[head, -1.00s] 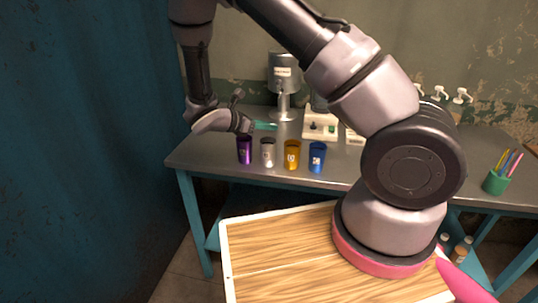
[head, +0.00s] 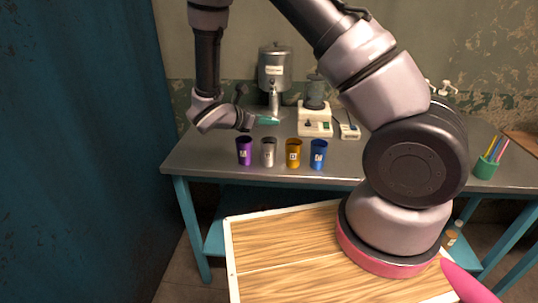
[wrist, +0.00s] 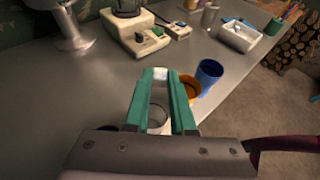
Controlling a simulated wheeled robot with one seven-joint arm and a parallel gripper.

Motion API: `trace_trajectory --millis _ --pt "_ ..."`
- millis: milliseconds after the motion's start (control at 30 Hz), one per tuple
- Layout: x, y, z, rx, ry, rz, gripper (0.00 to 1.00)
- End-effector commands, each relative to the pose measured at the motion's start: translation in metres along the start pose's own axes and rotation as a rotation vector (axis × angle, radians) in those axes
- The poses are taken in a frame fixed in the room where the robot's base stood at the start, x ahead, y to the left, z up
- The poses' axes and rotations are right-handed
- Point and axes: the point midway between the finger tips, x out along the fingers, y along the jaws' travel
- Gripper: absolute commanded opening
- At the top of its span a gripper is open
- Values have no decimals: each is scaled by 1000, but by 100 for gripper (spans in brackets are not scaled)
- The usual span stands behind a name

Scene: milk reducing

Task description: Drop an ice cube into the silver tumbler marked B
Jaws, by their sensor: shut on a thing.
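The silver tumbler (head: 268,154) stands upright on the grey table in a row, between the purple tumbler (head: 244,153) and the gold tumbler (head: 293,155). The blue tumbler (head: 317,156) ends the row at right. The label letters are too small to read. My gripper (head: 268,120) is above and behind the row. In the wrist view its teal fingers (wrist: 160,75) are shut on a small pale, clear ice cube (wrist: 160,74) at the tips. The silver tumbler (wrist: 157,118) shows between the fingers, below them and partly hidden. The gold tumbler (wrist: 188,88) and blue tumbler (wrist: 209,75) show at right.
A metal dispenser (head: 275,68) stands at the back of the table. A white blender (head: 314,120) and a small scale (head: 348,131) are to its right. A green pen cup (head: 485,167) stands at far right. The table left of the tumblers is clear.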

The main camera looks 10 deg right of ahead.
Motion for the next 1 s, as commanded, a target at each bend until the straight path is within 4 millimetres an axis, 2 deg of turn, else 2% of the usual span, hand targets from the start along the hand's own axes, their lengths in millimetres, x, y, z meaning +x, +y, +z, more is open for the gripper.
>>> trace_trajectory --millis 367,400,467,800,867,1000 --pt "2 0 -5 1 1 0 0" --pt "2 0 -5 1 1 0 34" --pt "2 0 -5 1 1 0 57" --pt "0 0 -5 1 1 1 58" --pt "-4 1 -5 0 1 3 58" --pt "-25 1 -5 2 2 5 58"
